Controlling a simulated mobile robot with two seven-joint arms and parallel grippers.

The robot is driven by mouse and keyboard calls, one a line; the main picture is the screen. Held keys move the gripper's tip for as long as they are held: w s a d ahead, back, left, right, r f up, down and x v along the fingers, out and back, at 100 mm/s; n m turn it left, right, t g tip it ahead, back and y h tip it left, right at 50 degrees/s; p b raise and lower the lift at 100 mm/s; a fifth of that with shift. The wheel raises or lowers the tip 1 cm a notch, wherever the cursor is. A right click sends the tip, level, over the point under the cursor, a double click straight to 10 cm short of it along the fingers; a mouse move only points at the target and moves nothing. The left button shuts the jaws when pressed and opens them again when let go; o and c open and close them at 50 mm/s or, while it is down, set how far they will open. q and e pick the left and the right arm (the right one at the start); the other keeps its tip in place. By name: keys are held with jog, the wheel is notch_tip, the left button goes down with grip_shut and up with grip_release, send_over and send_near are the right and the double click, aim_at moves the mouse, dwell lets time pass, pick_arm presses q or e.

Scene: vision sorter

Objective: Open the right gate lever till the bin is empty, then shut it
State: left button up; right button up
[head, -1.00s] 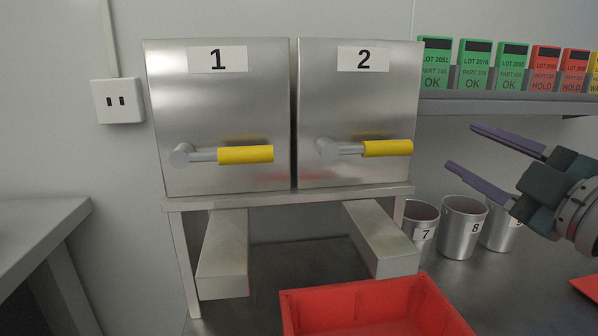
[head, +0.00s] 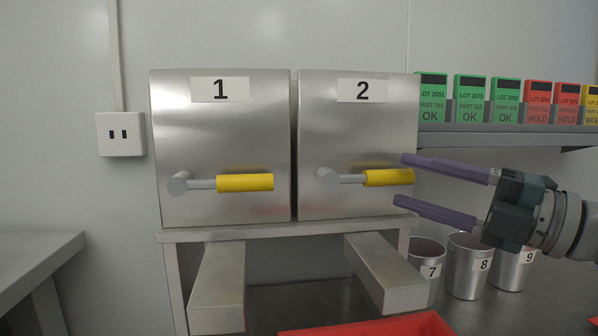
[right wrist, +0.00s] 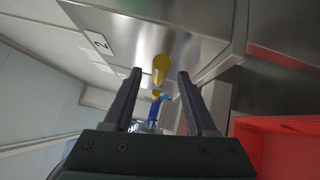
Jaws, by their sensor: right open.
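The right gate lever (head: 388,178) has a yellow grip on a grey arm and lies level across the front of steel bin 2 (head: 350,130). My right gripper (head: 407,180) is open, its two purple fingers pointing left, one above and one below the height of the grip's right end. In the right wrist view the yellow grip (right wrist: 161,70) shows ahead, between the open fingers (right wrist: 158,75), with nothing held. I cannot tell whether the fingers overlap the grip's end. The inside of bin 2 is hidden. My left gripper is not in view.
Bin 1 (head: 220,120) with a like yellow lever (head: 245,183) stands on the left. Chutes (head: 388,275) slope down below the bins to a red tray (head: 370,328). Numbered metal cups (head: 468,270) stand right, under a shelf (head: 500,130) of lot cards.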

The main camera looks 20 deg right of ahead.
jog(key=shift+x, duration=1.05)
jog(key=shift+c, duration=0.3)
grip_shut()
dwell(0.3)
